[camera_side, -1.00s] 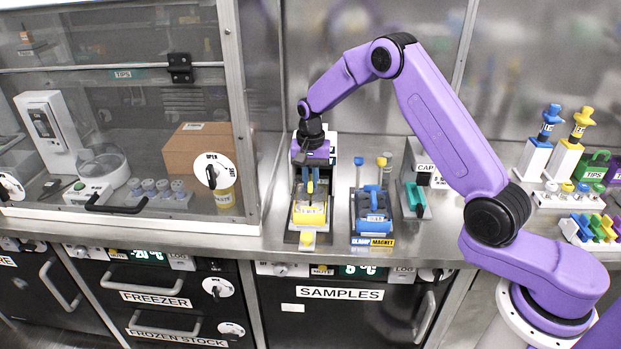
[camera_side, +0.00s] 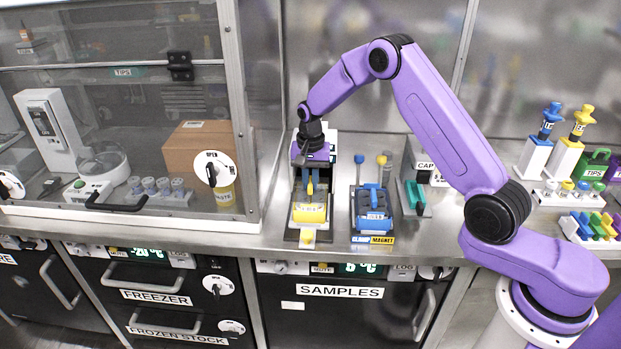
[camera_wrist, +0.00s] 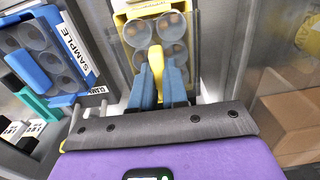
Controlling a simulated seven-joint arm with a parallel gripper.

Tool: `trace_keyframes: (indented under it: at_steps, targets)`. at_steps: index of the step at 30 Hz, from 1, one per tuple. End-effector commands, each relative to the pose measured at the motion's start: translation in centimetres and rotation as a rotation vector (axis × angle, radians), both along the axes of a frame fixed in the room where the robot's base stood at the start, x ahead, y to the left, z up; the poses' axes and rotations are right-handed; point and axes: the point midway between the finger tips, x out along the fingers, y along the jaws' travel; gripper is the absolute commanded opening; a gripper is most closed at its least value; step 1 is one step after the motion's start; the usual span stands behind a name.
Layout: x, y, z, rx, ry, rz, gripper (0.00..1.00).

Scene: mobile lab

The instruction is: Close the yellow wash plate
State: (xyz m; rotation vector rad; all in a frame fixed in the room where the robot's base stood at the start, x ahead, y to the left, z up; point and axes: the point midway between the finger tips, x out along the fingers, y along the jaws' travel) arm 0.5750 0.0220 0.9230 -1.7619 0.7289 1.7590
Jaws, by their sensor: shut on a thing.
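The yellow wash plate (camera_side: 309,212) sits in its station left of the blue plate, and it also shows in the wrist view (camera_wrist: 136,12). It has round wells under a clear cover (camera_wrist: 182,42). My gripper (camera_side: 309,187) is above the back of the plate, pointing down. In the wrist view its blue fingers (camera_wrist: 159,84) are shut on a yellow handle (camera_wrist: 156,62) over the wells. Whether the cover is fully down cannot be told.
A blue sample plate (camera_side: 372,208) on a magnet station stands just right, also in the wrist view (camera_wrist: 40,52). A teal-handled station (camera_side: 415,196) is further right. A glass cabinet with a cardboard box (camera_side: 199,149) stands close on the left. The bench front edge lies just before the plates.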

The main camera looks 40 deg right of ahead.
Motion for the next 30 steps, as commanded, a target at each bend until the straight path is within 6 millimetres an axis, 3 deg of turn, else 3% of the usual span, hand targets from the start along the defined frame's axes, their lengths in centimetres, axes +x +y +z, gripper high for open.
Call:
trace_keyframes:
  at_steps: [29,30]
  targets:
    - [0.0,0.0,-2.1,0.000,0.001,0.000,0.00]
    - [0.0,0.0,-2.1,0.000,0.000,0.000,0.27]
